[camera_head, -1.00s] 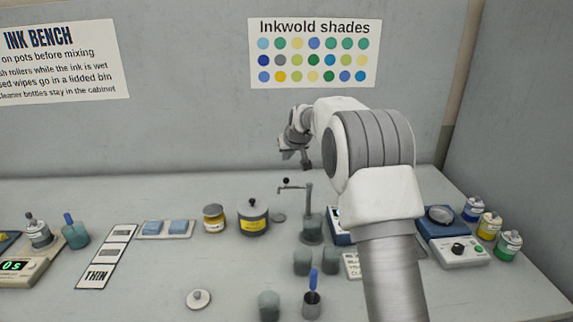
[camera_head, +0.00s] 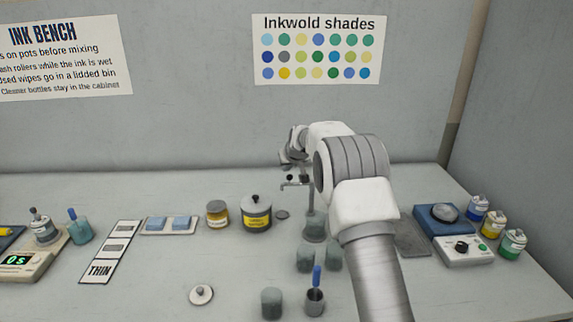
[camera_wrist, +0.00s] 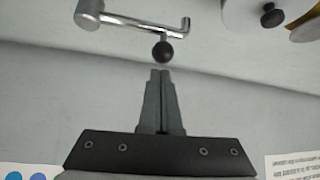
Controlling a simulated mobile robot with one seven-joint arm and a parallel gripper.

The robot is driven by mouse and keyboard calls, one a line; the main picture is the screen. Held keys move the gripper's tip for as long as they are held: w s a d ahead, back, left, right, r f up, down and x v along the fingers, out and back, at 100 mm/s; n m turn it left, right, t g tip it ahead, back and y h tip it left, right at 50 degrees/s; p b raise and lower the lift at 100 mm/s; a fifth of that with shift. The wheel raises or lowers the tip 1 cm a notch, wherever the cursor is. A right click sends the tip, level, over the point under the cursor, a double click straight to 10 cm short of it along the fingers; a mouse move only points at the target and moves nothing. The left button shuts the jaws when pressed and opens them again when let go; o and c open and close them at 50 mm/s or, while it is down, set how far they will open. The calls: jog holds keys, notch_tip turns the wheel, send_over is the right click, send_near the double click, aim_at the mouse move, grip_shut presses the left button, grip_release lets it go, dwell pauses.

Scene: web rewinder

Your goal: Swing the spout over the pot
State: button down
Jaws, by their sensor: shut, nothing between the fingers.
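The spout (camera_head: 296,184) is a thin metal arm reaching left from the top of an upright metal post (camera_head: 311,197). A small black ball knob sits on it. In the wrist view the spout (camera_wrist: 140,24) runs across the top, from the post at left to an upturned end at right. Its black knob (camera_wrist: 163,51) is just ahead of my fingertips. My gripper (camera_wrist: 160,74) is shut and empty, with a small gap to the knob. Which pot is meant is unclear.
A small grey disc (camera_head: 282,214) lies on the bench left of the post. Several greenish jars and a cup with a blue-handled tool (camera_head: 315,300) stand in front. An amber jar (camera_head: 217,214) is farther left. My arm hides some of the bench at right.

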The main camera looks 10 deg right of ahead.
jog(key=shift+s+d+f, duration=0.1)
jog(key=shift+s, duration=0.65)
